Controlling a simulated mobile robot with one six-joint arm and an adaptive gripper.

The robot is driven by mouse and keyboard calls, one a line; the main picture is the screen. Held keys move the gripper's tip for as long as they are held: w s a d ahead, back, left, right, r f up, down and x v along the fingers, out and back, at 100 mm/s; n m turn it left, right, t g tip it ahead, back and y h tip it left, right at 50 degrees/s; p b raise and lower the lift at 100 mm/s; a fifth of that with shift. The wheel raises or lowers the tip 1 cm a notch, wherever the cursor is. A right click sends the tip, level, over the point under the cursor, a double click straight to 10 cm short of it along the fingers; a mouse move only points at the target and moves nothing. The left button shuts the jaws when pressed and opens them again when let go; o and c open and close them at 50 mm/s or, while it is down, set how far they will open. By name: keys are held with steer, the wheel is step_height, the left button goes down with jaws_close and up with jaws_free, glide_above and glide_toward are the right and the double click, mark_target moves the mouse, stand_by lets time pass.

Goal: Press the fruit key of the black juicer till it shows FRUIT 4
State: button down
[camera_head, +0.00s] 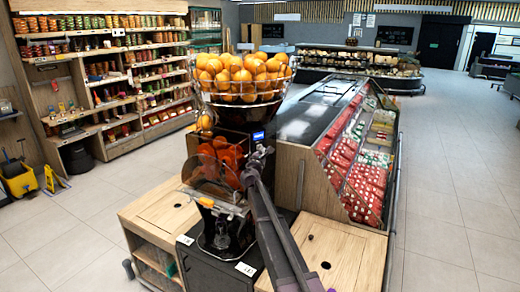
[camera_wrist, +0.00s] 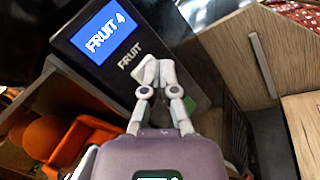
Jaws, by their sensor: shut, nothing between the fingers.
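The black juicer (camera_head: 232,140) stands on a dark cabinet, with a bowl of oranges (camera_head: 243,78) on top. Its small blue screen (camera_head: 258,136) faces me. In the wrist view the screen (camera_wrist: 103,31) reads FRUIT 4. The label FRUIT (camera_wrist: 129,56) is printed on the black panel below the screen. My gripper (camera_wrist: 157,66) is shut and empty, its fingertips together at the panel just beside that label. The fruit key is hidden behind the fingertips; I cannot tell whether they touch it. In the head view my gripper (camera_head: 262,152) is in front of the juicer's panel.
Orange press parts (camera_wrist: 72,145) show at the lower left of the wrist view. Wooden counters (camera_head: 335,250) flank the juicer. A refrigerated display case (camera_head: 357,150) stands behind on the right. Stocked shelves (camera_head: 110,75) line the left wall. Open floor lies at the right.

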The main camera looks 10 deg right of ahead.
steer(key=shift+s+d, duration=0.25)
steer(key=shift+s, duration=0.25)
steer(key=s, duration=0.1)
steer(key=s+d, duration=0.1)
steer(key=s, duration=0.1)
steer(key=s+d, duration=0.1)
steer(key=shift+s, duration=0.3)
stand_by(0.5)
stand_by(0.6)
